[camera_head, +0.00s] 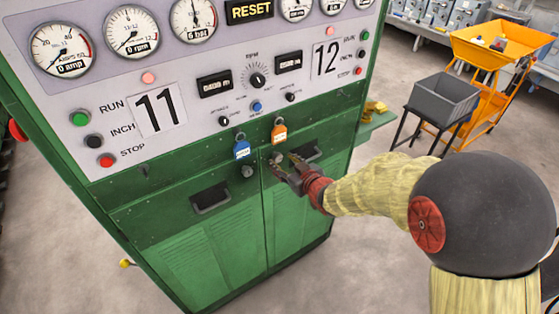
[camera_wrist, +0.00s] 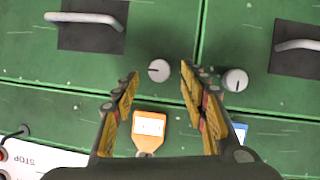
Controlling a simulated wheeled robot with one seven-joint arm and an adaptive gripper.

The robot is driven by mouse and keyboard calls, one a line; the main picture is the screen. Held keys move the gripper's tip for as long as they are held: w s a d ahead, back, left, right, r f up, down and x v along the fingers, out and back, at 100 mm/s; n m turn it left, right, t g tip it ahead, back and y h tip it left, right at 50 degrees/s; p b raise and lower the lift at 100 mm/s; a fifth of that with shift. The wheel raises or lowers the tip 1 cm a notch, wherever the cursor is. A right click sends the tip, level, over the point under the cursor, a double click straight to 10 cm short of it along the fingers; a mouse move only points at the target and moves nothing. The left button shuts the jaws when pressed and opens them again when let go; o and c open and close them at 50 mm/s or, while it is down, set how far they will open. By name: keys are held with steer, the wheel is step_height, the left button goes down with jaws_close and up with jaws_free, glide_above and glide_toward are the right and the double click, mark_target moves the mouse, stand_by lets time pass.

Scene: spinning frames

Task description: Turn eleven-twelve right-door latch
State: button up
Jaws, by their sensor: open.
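The green cabinet (camera_head: 225,205) has a panel numbered 11 and 12, with two closed doors below. The right-door latch (camera_wrist: 159,70) is a round grey knob with a short dark mark, lying about sideways in the wrist view. That view is upside down, so the right door is on its left. My gripper (camera_head: 284,163) is open in front of this latch; its fingers stand on either side of the knob in the wrist view. I cannot tell whether they touch it. The left-door latch (camera_wrist: 235,80) also shows at the left door (camera_head: 247,171), its mark near upright in the wrist view.
An orange tag (camera_wrist: 150,124) and a blue tag (camera_head: 242,150) hang from keys just above the doors, close to my fingers. Recessed door handles (camera_head: 210,198) sit beside the latches. A grey bin (camera_head: 442,96) and an orange cart (camera_head: 500,45) stand at the right.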

mark_target(279, 159)
steer(key=shift+x, duration=1.7)
steer(key=shift+c, duration=0.3)
jaws_close()
